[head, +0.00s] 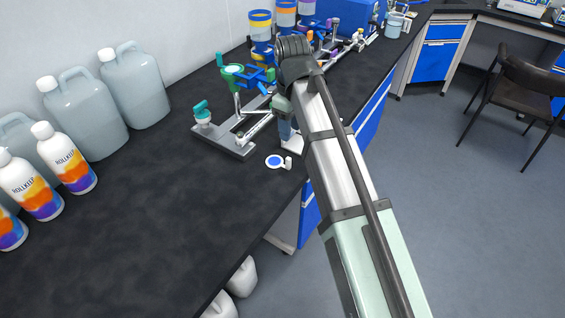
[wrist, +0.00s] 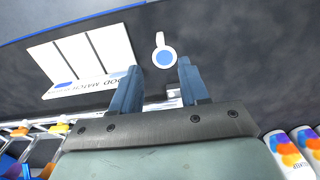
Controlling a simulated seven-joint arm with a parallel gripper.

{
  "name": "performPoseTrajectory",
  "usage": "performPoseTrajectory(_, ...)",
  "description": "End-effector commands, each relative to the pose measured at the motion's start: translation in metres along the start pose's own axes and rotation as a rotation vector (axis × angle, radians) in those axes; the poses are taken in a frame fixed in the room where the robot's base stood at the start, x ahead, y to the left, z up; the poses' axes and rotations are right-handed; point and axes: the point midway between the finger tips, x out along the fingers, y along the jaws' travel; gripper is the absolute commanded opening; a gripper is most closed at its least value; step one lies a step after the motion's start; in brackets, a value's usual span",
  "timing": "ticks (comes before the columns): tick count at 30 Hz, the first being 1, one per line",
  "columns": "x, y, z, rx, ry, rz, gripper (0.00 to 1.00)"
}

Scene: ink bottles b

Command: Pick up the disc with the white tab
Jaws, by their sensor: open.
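The disc with the white tab (head: 274,161) lies flat on the black bench near its right edge. It has a blue centre, a white rim and a small white tab. In the wrist view the disc (wrist: 164,58) lies ahead of my gripper (wrist: 157,75), roughly in line with the gap between the fingers and nearer the right one. The blue fingers are apart with nothing between them. In the head view my arm hides most of my gripper (head: 285,128), which is above the bench beyond the disc.
A white card with panels (wrist: 85,60) lies beside the disc. A grey metal stand (head: 228,142) with coloured clamps is behind it. Large jugs (head: 135,85) and labelled bottles (head: 64,158) line the wall. The bench front left is clear.

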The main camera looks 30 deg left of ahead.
Motion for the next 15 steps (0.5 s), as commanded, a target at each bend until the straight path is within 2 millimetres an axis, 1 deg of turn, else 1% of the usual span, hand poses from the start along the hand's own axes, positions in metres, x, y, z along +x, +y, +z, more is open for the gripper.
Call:
performPoseTrajectory(2, 0.003, -0.002, -0.002, -0.008, -0.001, -0.001, 0.45)
performPoseTrajectory(4, 0.011, -0.003, -0.001, -0.008, -0.001, -0.001, 0.45)
performPoseTrajectory(15, 0.066, -0.002, -0.001, -0.006, -0.002, -0.002, 0.45)
